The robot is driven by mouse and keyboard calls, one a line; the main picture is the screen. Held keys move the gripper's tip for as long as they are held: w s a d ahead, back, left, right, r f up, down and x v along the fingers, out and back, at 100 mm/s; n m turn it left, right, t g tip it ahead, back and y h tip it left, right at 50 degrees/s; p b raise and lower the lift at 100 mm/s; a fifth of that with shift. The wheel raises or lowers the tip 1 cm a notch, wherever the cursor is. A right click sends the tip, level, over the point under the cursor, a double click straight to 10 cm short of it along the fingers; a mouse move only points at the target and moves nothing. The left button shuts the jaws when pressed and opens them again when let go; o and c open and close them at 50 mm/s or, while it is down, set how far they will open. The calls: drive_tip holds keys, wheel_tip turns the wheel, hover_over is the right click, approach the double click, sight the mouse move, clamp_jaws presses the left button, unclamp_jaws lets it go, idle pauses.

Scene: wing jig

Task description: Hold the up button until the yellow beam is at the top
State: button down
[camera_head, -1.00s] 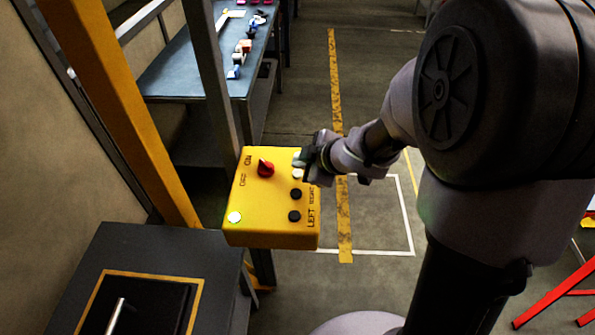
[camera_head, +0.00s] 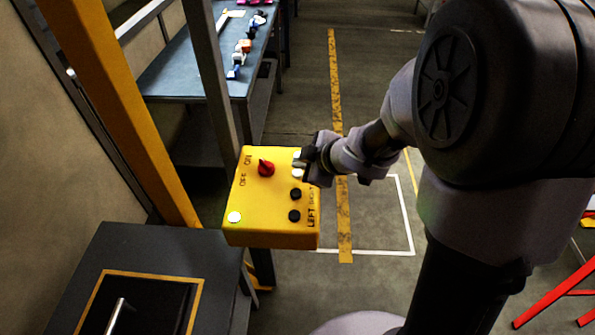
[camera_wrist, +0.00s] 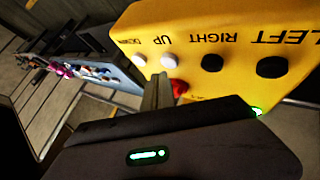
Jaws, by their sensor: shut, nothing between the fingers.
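The yellow control box (camera_head: 262,205) stands right of centre-left in the head view, and its labelled face also shows in the wrist view (camera_wrist: 240,25). The white up button (camera_wrist: 169,61) sits between the white down button (camera_wrist: 139,60) and the black right button (camera_wrist: 212,62). My gripper (camera_head: 304,164) is shut and empty, its tips by the two white buttons. In the wrist view the tips (camera_wrist: 163,80) are close to the up button; contact cannot be told. A yellow post (camera_head: 125,115) slants at left; I cannot tell whether it is the beam.
The box also carries a red switch (camera_head: 266,169), a black left button (camera_head: 294,216) and a pale lamp (camera_head: 234,217). A grey post (camera_head: 212,75) rises behind it. A dark table (camera_head: 215,262) is lower left, a blue-topped bench (camera_head: 185,75) behind.

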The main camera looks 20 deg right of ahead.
sight(300, 174)
drive_tip(key=shift+f, duration=0.4)
drive_tip(key=shift+f+b, duration=0.4)
drive_tip(key=shift+b, duration=0.05)
idle(0.4)
idle(5.4)
drive_tip(key=shift+r+p, duration=0.9)
drive_tip(key=shift+p, duration=0.1)
drive_tip(key=shift+r, duration=0.1)
wheel_tip(300, 174, up, 5)
drive_tip(key=p, duration=0.5)
drive_tip(key=shift+p, duration=0.3)
